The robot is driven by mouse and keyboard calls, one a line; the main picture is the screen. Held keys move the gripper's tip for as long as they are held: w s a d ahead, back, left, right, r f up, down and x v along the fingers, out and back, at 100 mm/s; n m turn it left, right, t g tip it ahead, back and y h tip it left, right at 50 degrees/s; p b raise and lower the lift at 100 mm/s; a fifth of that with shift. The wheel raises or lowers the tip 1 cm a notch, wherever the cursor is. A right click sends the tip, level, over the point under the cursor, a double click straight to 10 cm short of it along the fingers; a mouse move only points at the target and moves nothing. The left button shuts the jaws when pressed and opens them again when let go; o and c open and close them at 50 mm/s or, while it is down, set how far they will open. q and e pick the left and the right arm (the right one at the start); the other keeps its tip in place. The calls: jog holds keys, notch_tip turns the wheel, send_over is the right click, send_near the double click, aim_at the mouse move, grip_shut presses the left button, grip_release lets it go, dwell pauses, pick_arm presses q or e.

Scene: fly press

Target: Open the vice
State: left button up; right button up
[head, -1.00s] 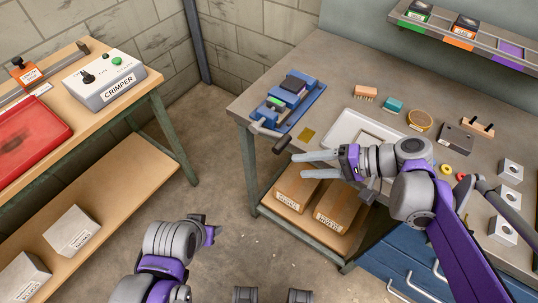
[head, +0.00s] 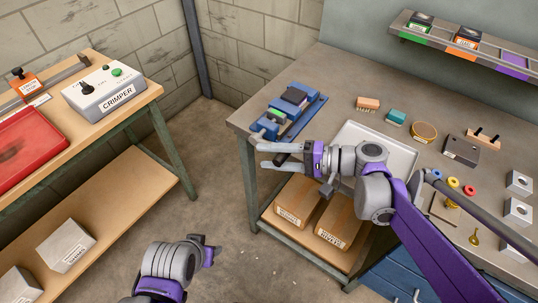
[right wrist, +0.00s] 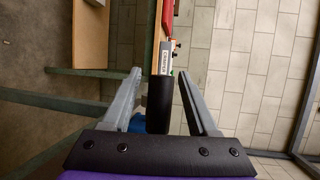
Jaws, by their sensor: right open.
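The blue vice (head: 297,98) stands at the far left corner of the grey workbench, with a dark block and a green strip at its jaws. My right gripper (head: 265,154) is open at the bench's left front edge, just in front of the vice. In the right wrist view a black handle grip (right wrist: 158,103) lies between the two spread fingers, with blue of the vice (right wrist: 137,122) behind it. I cannot tell whether the fingers touch the grip. My left gripper (head: 212,249) is low over the floor, away from the vice; its fingers are not clear.
A crimper (head: 104,90) stands on the left table.

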jog(key=shift+a, duration=0.25)
grip_shut()
dwell(1.4)
